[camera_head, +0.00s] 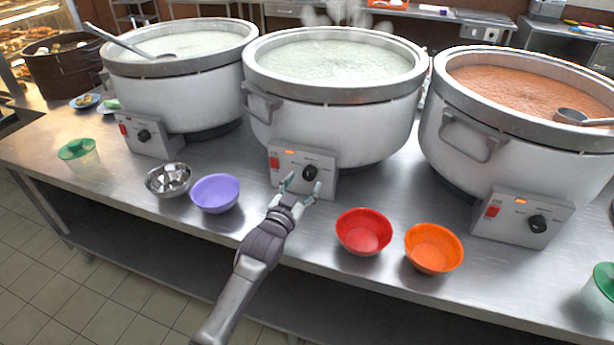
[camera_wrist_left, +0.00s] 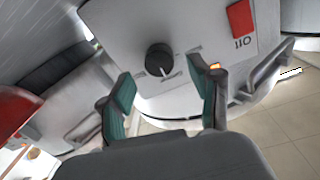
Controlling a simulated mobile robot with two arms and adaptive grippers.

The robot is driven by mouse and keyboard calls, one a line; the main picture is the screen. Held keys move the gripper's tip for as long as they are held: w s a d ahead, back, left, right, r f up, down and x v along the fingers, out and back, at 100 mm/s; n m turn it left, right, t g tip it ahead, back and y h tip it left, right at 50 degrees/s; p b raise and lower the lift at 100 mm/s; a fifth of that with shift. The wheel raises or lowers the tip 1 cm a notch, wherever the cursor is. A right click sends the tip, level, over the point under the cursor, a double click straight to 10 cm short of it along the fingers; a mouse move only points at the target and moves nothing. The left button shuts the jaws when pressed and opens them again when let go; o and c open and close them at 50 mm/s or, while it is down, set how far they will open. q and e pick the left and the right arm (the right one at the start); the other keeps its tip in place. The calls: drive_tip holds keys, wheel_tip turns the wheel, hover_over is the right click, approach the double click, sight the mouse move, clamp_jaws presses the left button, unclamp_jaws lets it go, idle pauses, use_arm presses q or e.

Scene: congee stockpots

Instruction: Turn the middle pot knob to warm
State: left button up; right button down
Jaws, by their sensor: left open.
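The middle pot (camera_head: 335,85) is a large white stockpot of pale congee with steam above it. Its control box carries a black round knob (camera_head: 310,173), a red switch and a lit orange lamp. My left gripper (camera_head: 299,183) is in front of this box, its teal fingers open on either side of the knob's area. In the left wrist view the knob (camera_wrist_left: 159,58) shows ahead of the open fingers (camera_wrist_left: 163,92), with a gap between them and the knob. A light pointer line marks the knob. The dial's lettering is too small to read. My right gripper is not in view.
A purple bowl (camera_head: 216,193) and a metal bowl (camera_head: 168,180) stand left of my left arm. A red bowl (camera_head: 364,232) and an orange bowl (camera_head: 433,248) stand to its right. The left pot (camera_head: 180,90) and right pot (camera_head: 520,130) flank the middle one.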

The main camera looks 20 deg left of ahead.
sight(308, 176)
use_arm(q)
drive_tip(key=shift+w+d, duration=0.15)
drive_tip(key=shift+w, duration=1.5)
drive_tip(key=c, duration=1.1)
drive_tip(key=shift+c, duration=0.2)
